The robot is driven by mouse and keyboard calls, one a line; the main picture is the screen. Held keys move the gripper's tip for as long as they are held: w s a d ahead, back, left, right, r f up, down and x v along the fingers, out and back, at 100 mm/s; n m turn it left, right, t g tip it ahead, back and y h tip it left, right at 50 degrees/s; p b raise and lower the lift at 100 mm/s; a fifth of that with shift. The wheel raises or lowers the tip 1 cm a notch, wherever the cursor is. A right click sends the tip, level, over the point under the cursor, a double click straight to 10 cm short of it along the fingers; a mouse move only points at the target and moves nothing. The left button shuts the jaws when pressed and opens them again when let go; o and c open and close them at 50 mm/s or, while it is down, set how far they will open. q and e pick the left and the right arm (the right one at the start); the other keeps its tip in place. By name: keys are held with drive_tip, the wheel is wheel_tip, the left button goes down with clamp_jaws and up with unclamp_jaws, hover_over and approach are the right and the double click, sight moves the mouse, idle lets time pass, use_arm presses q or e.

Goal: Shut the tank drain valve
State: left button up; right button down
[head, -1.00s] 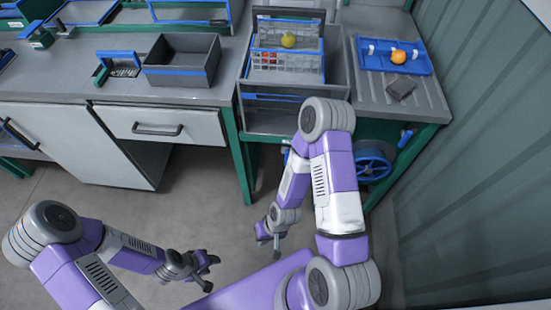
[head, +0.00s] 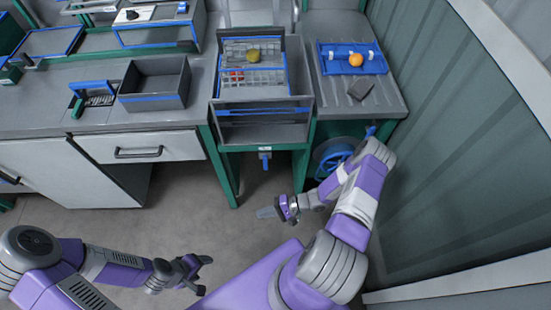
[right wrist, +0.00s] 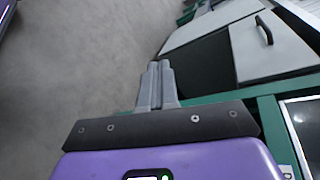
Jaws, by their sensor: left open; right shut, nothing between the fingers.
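The drain valve (head: 265,160) hangs under the front of the grey wash tank (head: 262,133). It has a small label above and a blue handle; it is too small to tell how the handle is turned. My right gripper (head: 264,212) is shut and empty, below and apart from the valve in the head view, pointing left. Its closed fingers show in the right wrist view (right wrist: 155,85), over the floor and cabinet edge; the valve is not seen there. My left gripper (head: 203,275) is open and empty over the floor at lower left, away from the valve.
A blue hose reel (head: 333,157) stands right of the tank, partly behind my right arm. Green legs (head: 223,175) flank the tank. A drawer (head: 140,147) and an open cabinet bay lie left. A corrugated wall (head: 460,160) limits the right. The floor in front is clear.

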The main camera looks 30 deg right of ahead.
use_arm(q)
wheel_tip(320, 180, up, 3)
drive_tip(key=shift+r+p, duration=0.2)
drive_tip(key=shift+p, duration=1)
use_arm(e)
drive_tip(key=d+r+m+t+h, duration=0.1)
drive_tip(key=d+t+h, duration=0.3)
drive_tip(key=d, duration=0.6)
drive_tip(key=w+d+r+m+t+h, duration=0.1)
drive_tip(key=d+r+m+t+h, duration=0.1)
drive_tip(key=d+m+t+h, duration=0.2)
drive_tip(key=d+t, duration=0.3)
drive_tip(key=d, duration=0.3)
drive_tip(key=shift+w+r+h, duration=0.15)
drive_tip(key=shift+w+h, duration=0.1)
drive_tip(key=shift+h, duration=0.15)
drive_tip(key=b, duration=0.2)
approach(266, 163)
drive_tip(key=w+d+r, duration=0.1)
drive_tip(key=w+d, duration=0.3)
use_arm(q)
wheel_tip(266, 163, down, 2)
drive_tip(key=shift+f, duration=0.15)
use_arm(e)
drive_tip(key=w+a, duration=0.1)
drive_tip(key=a, duration=0.1)
drive_tip(key=w+a, duration=0.1)
drive_tip(key=shift+w+a+r, duration=0.2)
drive_tip(key=shift+a, duration=0.2)
